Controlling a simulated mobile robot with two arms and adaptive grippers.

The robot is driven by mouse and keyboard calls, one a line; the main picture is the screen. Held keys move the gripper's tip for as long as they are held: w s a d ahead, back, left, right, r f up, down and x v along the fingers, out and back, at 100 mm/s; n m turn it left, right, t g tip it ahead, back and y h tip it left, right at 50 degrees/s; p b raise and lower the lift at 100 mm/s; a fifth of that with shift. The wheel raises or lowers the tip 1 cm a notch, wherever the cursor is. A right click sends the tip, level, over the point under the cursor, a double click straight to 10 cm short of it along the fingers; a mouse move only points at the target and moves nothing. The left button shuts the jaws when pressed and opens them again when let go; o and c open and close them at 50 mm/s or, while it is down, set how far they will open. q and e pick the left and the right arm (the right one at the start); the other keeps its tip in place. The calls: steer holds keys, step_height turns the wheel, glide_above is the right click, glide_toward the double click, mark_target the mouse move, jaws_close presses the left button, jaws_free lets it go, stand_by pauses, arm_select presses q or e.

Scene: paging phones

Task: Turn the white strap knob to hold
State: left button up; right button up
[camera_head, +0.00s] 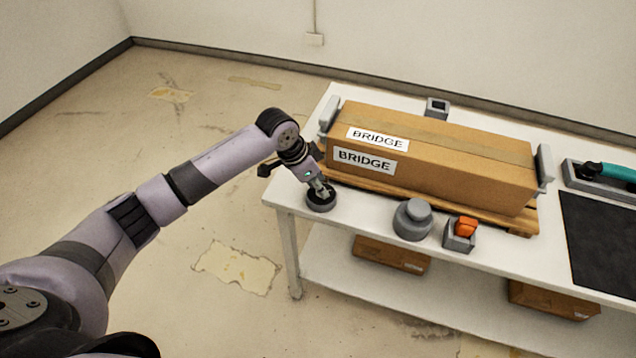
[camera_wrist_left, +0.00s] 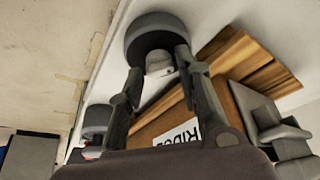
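A round dark grey dial base (camera_head: 320,203) sits at the table's front left corner. In the left wrist view the same base (camera_wrist_left: 150,22) is at the top, with a small pale knob (camera_wrist_left: 158,63) on it. My left gripper (camera_head: 321,187) reaches down to this dial from the left. In the left wrist view its fingers (camera_wrist_left: 158,72) stand on either side of the pale knob. I cannot tell whether they press on it. The knob's mark and any hold label are not readable. My right gripper is not in view.
A cardboard box marked BRIDGE (camera_head: 455,165) lies on a wooden pallet (camera_head: 400,186) between grey end blocks, close behind the dial. A stepped grey knob (camera_head: 413,220) and an orange switch (camera_head: 465,227) stand along the front edge. A black mat (camera_head: 605,245) lies right.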

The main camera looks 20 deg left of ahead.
arm_select(q)
jaws_close()
